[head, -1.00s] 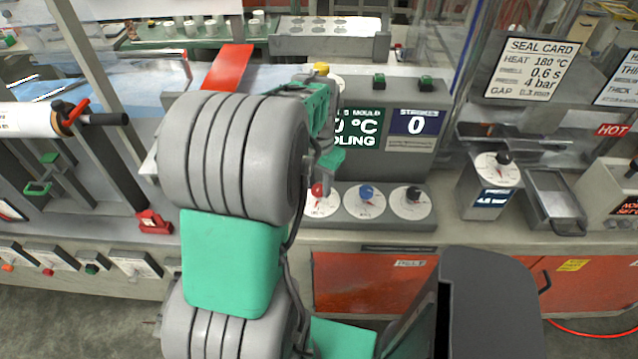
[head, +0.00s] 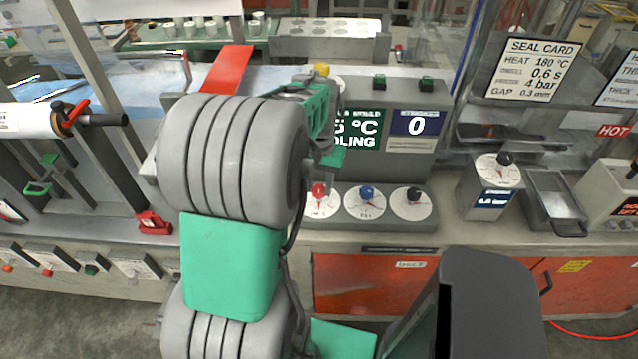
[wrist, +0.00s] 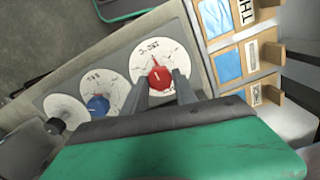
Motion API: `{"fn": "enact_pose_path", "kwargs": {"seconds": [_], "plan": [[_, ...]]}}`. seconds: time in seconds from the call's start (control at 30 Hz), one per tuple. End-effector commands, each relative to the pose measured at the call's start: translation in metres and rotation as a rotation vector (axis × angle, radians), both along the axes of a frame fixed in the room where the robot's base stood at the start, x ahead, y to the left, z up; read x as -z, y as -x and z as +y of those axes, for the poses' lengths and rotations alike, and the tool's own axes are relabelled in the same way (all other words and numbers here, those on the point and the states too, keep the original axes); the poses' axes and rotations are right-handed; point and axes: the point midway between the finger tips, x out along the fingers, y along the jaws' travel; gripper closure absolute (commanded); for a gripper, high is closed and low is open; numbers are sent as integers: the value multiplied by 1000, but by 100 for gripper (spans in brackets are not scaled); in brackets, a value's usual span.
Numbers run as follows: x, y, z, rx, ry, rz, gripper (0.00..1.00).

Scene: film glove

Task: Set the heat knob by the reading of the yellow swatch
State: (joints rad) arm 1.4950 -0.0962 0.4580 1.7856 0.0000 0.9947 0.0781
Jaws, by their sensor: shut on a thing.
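The red knob (wrist: 160,79) sits on a white round dial (wrist: 151,52) with a red pointer and scale marks too small to read; it also shows in the head view (head: 318,190). I take it for the heat knob. My gripper (wrist: 159,87) is shut on it, one finger on each side. In the head view my arm hides most of the gripper. Blue swatches (wrist: 228,62) lie in a compartmented holder at the right of the wrist view. I cannot make out a yellow swatch in either view.
A blue knob (head: 366,192) and a black knob (head: 413,193) stand right of the red one. A green display (head: 358,128) above is partly hidden by my arm. A seal card (head: 532,68) reads HEAT 180 °C. A metal tray (head: 553,197) stands farther right.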

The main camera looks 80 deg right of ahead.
Motion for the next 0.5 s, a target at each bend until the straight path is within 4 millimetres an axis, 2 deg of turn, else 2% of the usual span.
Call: {"fn": "enact_pose_path", "kwargs": {"seconds": [0.07, 0.1, 0.33, 0.5], "plan": [[-1, 0, -1, -1, 3, -1, 100], [-1, 0, -1, -1, 3, -1, 63], [0, 0, -1, 1, 2, 0, 45], [0, 0, 0, 1, 1, 0, 45]]}}
